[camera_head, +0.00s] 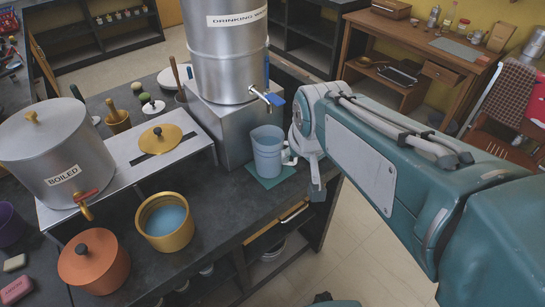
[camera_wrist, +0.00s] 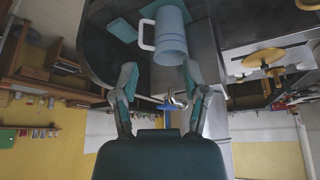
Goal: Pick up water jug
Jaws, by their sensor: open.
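The water jug (camera_head: 267,152) is light blue with a white handle.
The tap (camera_head: 267,97) with a blue lever juts out above the jug. A canister labelled BOILED (camera_head: 58,155), a brass pot of water (camera_head: 165,222) and an orange lidded pot (camera_head: 93,262) stand to the left. The counter's right edge is close to the jug.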

